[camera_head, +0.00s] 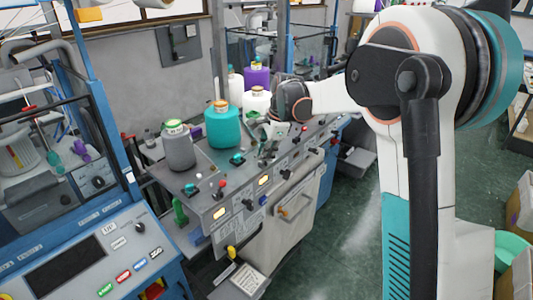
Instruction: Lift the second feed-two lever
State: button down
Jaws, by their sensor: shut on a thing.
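A grey machine console (205,205) runs away from me in the middle, with small levers and knobs along its sloping top. A red-topped lever (222,184) stands near its close end.
A blue control panel (90,255) is at front left.

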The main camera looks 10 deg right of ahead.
jog(key=c, duration=1.5)
grip_release()
jog(key=shift+c, duration=0.2)
jog(key=v, duration=1.2)
jog(key=shift+a, duration=0.1)
jog(key=shift+c, duration=0.6)
